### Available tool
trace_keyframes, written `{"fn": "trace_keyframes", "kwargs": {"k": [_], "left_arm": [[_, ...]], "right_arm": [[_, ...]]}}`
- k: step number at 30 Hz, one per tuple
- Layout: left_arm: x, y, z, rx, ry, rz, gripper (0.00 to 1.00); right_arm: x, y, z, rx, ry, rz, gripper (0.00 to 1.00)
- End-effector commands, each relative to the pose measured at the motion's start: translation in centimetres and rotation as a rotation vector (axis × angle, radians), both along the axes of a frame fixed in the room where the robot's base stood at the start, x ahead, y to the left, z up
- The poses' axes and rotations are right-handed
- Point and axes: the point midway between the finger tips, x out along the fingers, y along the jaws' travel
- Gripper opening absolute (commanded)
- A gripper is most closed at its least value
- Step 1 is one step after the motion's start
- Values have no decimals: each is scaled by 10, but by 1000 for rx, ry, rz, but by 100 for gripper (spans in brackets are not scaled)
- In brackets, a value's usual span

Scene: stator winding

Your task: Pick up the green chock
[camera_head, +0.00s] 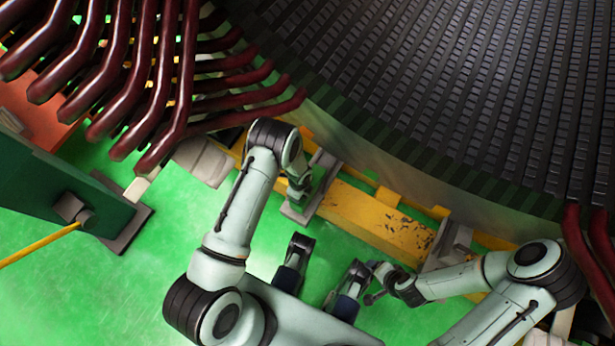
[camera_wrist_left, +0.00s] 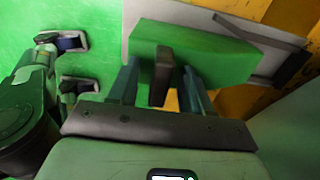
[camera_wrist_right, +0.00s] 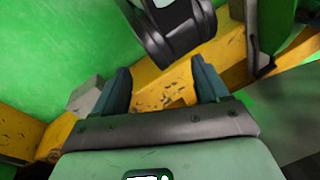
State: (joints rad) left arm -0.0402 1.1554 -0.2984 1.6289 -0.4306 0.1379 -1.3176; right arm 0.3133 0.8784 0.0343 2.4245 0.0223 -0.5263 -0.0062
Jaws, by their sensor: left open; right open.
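The green chock (camera_wrist_left: 226,62) is a long green block with a dark upright grip piece (camera_wrist_left: 162,75) on its near side. It lies on a grey plate (camera_wrist_left: 290,38) in the left wrist view. My left gripper (camera_wrist_left: 162,84) is open, with its fingers on either side of the dark piece; I cannot tell whether they touch it. In the head view my left gripper (camera_head: 300,187) reaches down beside the yellow beam, and its own arm partly hides the chock. My right gripper (camera_wrist_right: 160,85) is open and empty, facing the beam.
A worn yellow beam (camera_head: 385,225) runs along the foot of the large dark stator (camera_head: 450,90). Dark red winding bars (camera_head: 150,80) crowd the upper left. A dark green beam (camera_head: 60,190) stands at left.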

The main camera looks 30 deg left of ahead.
Motion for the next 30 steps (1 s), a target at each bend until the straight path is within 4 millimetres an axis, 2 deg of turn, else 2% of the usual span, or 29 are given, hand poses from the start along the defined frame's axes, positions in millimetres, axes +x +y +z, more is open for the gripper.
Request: {"fn": "trace_keyframes", "kwargs": {"k": [5, 8, 9, 10, 23, 26, 30], "left_arm": [[0, 0, 0, 0, -1, 0, 49], [0, 0, 1, 0, -1, 1, 20], [0, 0, 1, 0, -1, 1, 7], [0, 0, 1, 0, -1, 1, 0], [2, 0, 7, 0, -4, 1, 0], [2, 0, 16, 0, -5, 1, 0], [2, 0, 40, -2, -7, 1, 0]], "right_arm": [[0, 0, 1, 0, -1, 0, 74], [0, 0, 1, 0, -1, 0, 74], [0, 0, 1, 0, -1, 0, 74], [0, 0, 1, 0, -1, 0, 74], [-2, 1, 3, 3, 5, 3, 74], [-6, 3, 6, 7, 14, 7, 74], [-14, 7, 14, 18, 36, 16, 74]]}}
